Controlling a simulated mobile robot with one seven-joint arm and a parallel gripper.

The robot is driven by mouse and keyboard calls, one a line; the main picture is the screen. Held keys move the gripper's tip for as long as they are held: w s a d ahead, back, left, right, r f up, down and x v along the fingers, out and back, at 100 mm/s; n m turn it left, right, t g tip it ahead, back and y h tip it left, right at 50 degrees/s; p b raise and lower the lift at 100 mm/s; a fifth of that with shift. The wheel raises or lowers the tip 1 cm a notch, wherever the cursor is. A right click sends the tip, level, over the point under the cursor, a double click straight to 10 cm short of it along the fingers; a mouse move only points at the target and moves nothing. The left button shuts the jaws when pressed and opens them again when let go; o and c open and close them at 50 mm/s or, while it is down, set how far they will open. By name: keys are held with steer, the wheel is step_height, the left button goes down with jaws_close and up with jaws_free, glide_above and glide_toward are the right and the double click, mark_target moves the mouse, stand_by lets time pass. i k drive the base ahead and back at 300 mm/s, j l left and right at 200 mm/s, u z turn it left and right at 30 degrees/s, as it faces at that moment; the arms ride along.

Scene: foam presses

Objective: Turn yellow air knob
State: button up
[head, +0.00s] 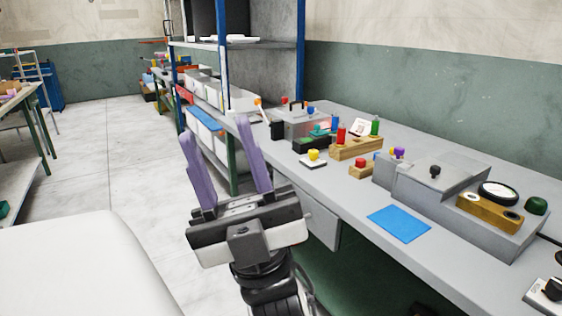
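A yellow knob (314,154) sits on a small white base on the grey bench, left of the middle of the bench top. My gripper (219,158) is at the centre left, in front of the bench edge. Its two purple fingers are spread wide apart, with nothing between them. The fingers point up and away in the picture, to the left of the yellow knob and apart from it.
The grey bench (335,181) runs along the wall. A wooden block (357,148) with red and green items stands behind the knob. A blue mat (398,224) and a grey press with a gauge (498,192) lie to the right. A blue shelf post (300,50) rises behind. Floor is free at left.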

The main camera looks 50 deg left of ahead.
mark_target(313, 153)
steer(key=u, duration=1.25)
steer(key=i+l+u, duration=0.1)
steer(key=l, duration=0.4)
steer(key=i+l+u, duration=0.1)
steer(key=l, duration=0.4)
steer(key=i+l+u, duration=0.15)
steer(key=l, duration=0.4)
steer(key=i+l+u, duration=0.1)
steer(key=l, duration=0.4)
steer(key=k, duration=0.6)
steer(key=i+u, duration=0.1)
steer(key=u, duration=0.75)
